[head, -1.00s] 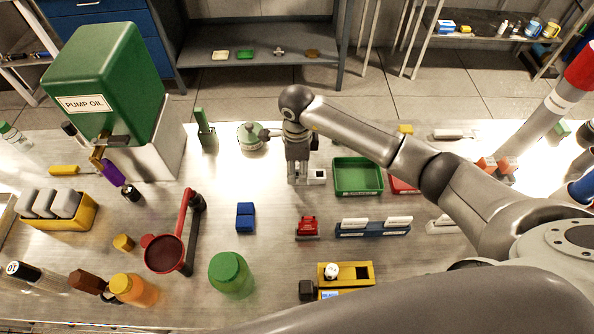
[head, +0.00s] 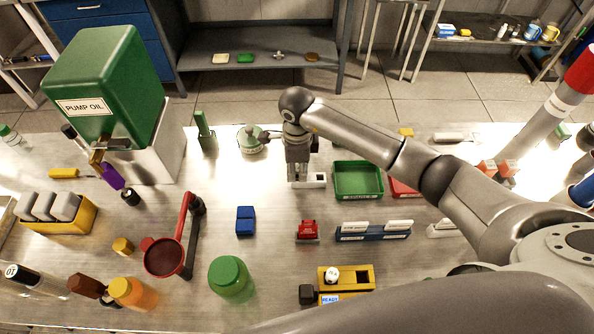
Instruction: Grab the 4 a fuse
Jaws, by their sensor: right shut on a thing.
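My right gripper (head: 298,180) points down over the middle of the bench. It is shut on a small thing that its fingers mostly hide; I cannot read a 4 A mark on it. A pale block with a dark slot (head: 317,180) shows just right of the fingertips, and I cannot tell whether they touch it. A blue rack (head: 374,236) with white pieces stands nearer, to the right; its labels are too small to read. My left gripper is out of view.
A green tray (head: 358,193) lies right of the gripper, and a red block (head: 307,230) lies in front. A green pot (head: 250,140) stands close on the left. The pump oil tank (head: 107,80) rises at far left. Bare bench lies around the blue block (head: 245,221).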

